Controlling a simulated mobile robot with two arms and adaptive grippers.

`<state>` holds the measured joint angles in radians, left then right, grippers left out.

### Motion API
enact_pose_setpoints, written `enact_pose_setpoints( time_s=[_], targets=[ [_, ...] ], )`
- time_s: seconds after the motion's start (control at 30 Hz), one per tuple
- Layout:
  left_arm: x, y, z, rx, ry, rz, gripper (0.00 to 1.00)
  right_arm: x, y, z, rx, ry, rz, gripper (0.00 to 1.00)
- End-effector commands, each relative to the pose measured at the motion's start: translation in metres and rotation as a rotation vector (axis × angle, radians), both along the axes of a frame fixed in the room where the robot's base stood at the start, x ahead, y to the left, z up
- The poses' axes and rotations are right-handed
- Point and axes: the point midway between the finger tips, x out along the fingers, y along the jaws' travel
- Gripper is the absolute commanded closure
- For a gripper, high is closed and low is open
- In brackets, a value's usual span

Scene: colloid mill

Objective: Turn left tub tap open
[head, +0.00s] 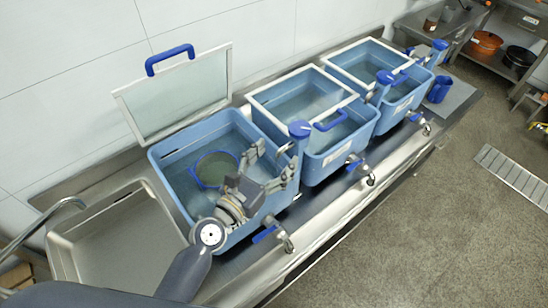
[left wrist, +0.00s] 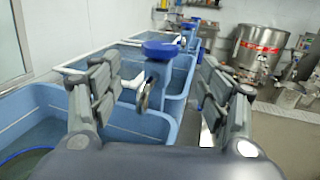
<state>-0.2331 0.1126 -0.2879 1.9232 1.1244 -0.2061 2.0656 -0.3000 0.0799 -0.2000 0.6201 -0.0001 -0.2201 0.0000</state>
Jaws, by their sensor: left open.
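The left tub (head: 165,160) is pale blue and holds water, with its framed glass lid (head: 178,95) raised. A tap with a blue top (head: 300,129) stands at the left tub's right end, near the middle tub. The blue top also shows in the left wrist view (left wrist: 165,50), with a metal spout (left wrist: 145,95) below it. A blue-levered tap (head: 264,235) sits low on the left tub's front. My left gripper (head: 273,158) is open over the tub's right side. In the left wrist view its fingers (left wrist: 160,70) stand either side of the blue top, apparently short of it. My right gripper is not in view.
A blue-rimmed sieve (head: 214,168) is inside the left tub. The middle tub (head: 335,155) and right tub (head: 402,105) have white-framed lids and similar taps. A steel basin (head: 68,255) lies at left. The floor (head: 440,220) in front is clear.

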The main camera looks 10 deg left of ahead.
Motion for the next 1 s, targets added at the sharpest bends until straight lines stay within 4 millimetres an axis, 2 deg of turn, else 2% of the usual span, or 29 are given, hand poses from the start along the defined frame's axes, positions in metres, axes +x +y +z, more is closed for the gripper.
enact_pose_setpoints(
  time_s=[0.13,0.23,0.43,0.63,0.83,1.0],
  targets=[
    [0.001,0.000,-0.001,0.000,0.000,-0.002,0.30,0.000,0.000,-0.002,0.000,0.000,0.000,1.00],
    [0.007,0.002,-0.007,-0.001,-0.003,-0.027,0.30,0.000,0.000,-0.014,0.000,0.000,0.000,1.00],
    [0.031,0.010,-0.019,-0.008,-0.007,-0.172,0.30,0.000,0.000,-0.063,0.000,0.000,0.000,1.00],
    [0.043,0.020,-0.012,-0.005,-0.005,-0.316,0.30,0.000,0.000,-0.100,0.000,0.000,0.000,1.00],
    [0.045,0.023,-0.003,0.000,-0.002,-0.378,0.30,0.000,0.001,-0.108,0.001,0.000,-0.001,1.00],
    [0.056,0.010,0.002,-0.003,-0.001,-0.382,0.30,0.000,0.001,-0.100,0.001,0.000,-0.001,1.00]
  ],
)
